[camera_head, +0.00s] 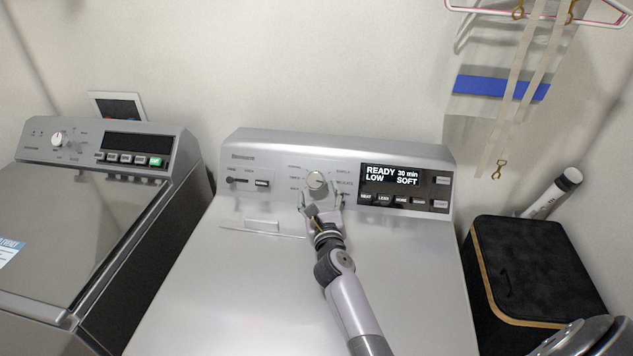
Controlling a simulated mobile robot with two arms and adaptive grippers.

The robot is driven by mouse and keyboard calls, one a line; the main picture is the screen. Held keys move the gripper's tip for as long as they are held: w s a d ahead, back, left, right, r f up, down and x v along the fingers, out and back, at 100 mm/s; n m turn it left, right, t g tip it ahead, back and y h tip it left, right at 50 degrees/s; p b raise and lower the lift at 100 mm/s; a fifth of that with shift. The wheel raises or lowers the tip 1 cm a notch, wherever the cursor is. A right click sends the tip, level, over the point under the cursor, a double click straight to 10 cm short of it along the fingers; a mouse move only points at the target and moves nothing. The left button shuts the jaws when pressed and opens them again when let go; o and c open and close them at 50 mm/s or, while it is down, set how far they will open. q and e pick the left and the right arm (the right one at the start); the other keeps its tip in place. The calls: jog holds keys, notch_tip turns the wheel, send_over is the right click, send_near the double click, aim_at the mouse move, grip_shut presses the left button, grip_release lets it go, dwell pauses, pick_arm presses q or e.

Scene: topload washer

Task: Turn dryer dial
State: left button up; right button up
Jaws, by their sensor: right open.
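The dryer (235,285) is the silver machine in the middle, with a raised control panel at its back. Its round silver dial (317,180) sits in the panel's centre, left of a lit display (391,178) reading "READY 30 min LOW SOFT". My right gripper (322,197) is open just in front of the dial, with its fingertips near the dial's lower left and lower right. I cannot tell whether they touch it. The gripper and its fingers hide part of the panel below the dial. My left gripper is not in view.
A washer (95,215) with its own dial (57,138) stands at left. A black box (530,265) with a gold trim stands at right, with a white tube (553,192) behind it. A hanger (540,12) with straps hangs on the wall at upper right.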

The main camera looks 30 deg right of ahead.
aim_at(316, 183)
jog(key=x, duration=0.5)
jog(key=shift+w, duration=0.15)
jog(key=shift+c, duration=0.4)
jog(key=c, duration=1.1)
jog(key=shift+o, duration=0.2)
jog(key=shift+r+n+p, duration=0.25)
jog(key=shift+n+p, duration=0.05)
jog(key=shift+p, duration=0.1)
jog(key=shift+r+n+y+p, duration=0.1)
jog(key=shift+n+y+p, duration=0.4)
jog(key=shift+p, duration=0.6)
jog(key=shift+d, duration=0.1)
jog(key=shift+f+n+y, duration=0.3)
